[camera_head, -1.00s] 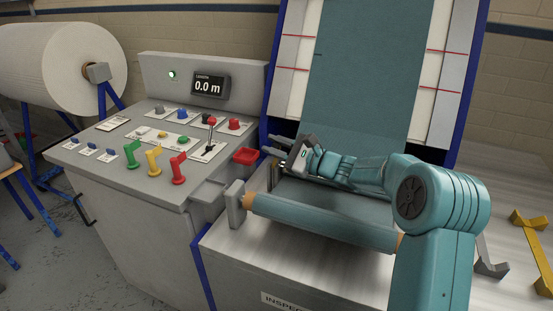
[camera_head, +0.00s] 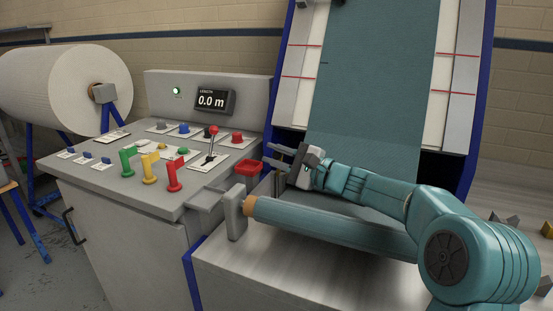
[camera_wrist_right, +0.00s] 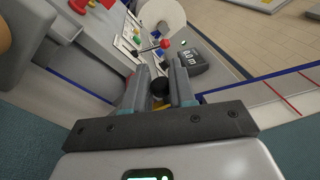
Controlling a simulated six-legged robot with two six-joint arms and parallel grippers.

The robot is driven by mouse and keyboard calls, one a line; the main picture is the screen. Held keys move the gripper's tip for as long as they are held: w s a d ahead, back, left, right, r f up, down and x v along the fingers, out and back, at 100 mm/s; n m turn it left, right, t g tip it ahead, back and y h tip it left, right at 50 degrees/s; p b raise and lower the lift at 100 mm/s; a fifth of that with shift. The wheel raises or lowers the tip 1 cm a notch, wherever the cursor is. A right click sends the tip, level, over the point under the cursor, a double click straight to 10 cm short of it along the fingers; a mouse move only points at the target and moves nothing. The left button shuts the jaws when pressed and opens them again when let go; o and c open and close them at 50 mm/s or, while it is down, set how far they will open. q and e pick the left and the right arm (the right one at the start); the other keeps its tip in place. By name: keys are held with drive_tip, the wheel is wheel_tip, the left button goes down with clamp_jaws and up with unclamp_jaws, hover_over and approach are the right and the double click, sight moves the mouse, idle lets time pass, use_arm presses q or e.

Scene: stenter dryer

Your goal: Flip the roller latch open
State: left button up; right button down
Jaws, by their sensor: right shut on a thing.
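My right gripper (camera_head: 273,156) is above and behind the left end of the teal roller (camera_head: 330,225), near the red tray-like part (camera_head: 249,168). In the right wrist view, a dark round grip (camera_wrist_right: 159,86) with a bit of yellow below it sits between the two fingers (camera_wrist_right: 159,82). It appears to be the roller latch's handle, and the gripper is shut on it. In the head view the gripper hides this grip. The roller's left end rests at an upright grey bracket (camera_head: 237,212). My left gripper is not in view.
A control panel (camera_head: 190,208) with green, yellow and red handles and a red-knobbed lever (camera_head: 213,133) stands left. A sloped teal cloth panel (camera_head: 370,80) rises behind the gripper. A white fabric roll (camera_head: 65,85) is at far left. Bare tabletop (camera_head: 290,265) lies in front of the roller.

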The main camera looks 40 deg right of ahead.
drive_tip(key=c, duration=1.1)
unclamp_jaws()
drive_tip(key=shift+s+d, duration=0.1)
drive_tip(key=v, duration=1.1)
drive_tip(key=shift+s+d, duration=0.15)
drive_tip(key=shift+s, duration=0.2)
